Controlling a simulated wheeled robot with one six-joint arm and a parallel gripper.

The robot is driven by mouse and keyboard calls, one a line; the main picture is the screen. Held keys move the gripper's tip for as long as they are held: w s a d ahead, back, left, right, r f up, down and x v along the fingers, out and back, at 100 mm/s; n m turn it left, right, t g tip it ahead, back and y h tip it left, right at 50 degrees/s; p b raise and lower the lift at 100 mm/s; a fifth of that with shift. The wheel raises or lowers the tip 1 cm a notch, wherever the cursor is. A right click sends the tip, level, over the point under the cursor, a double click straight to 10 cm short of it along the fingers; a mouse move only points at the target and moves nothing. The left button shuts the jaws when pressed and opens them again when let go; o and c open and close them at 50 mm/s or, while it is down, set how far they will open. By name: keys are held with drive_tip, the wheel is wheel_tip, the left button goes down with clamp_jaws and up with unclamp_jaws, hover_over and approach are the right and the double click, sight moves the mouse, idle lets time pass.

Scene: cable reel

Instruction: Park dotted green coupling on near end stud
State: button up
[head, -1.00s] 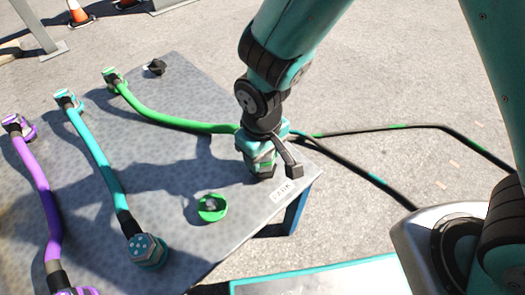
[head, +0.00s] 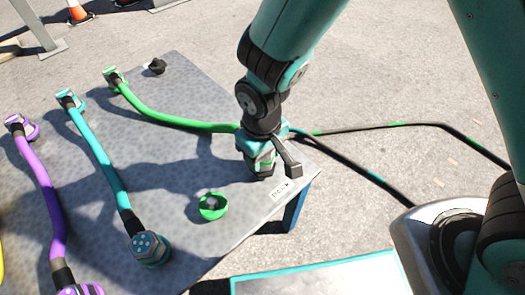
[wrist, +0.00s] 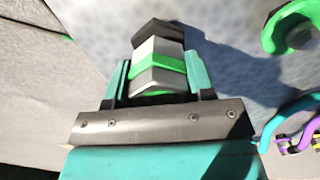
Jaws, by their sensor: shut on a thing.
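My gripper (wrist: 156,75) is shut on the green coupling (wrist: 158,50), a grey hexagonal body with a green band and a dark end. No dots can be made out on it. In the head view my gripper (head: 260,140) holds the coupling (head: 264,164) low over the right corner of the table, beside the PARK label (head: 280,190). The green hose (head: 185,124) runs left from it. No near end stud shows there; I cannot tell whether one is hidden under the coupling. A separate black stud (head: 156,66) stands at the table's far edge.
A green ring with a dark stud in it (head: 212,206) sits left of my gripper, also in the wrist view (wrist: 290,28). The teal hose (head: 98,160) with its dotted coupling (head: 149,249) and the purple hose (head: 45,190) lie further left. The table (head: 180,170) between is bare.

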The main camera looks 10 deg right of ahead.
drive_tip(key=shift+f+b, duration=0.3)
drive_tip(key=shift+f, duration=0.2)
drive_tip(key=o, duration=1.1)
wheel_tip(320, 180, up, 18)
drive_tip(key=p, duration=0.6)
drive_tip(key=shift+f, duration=0.25)
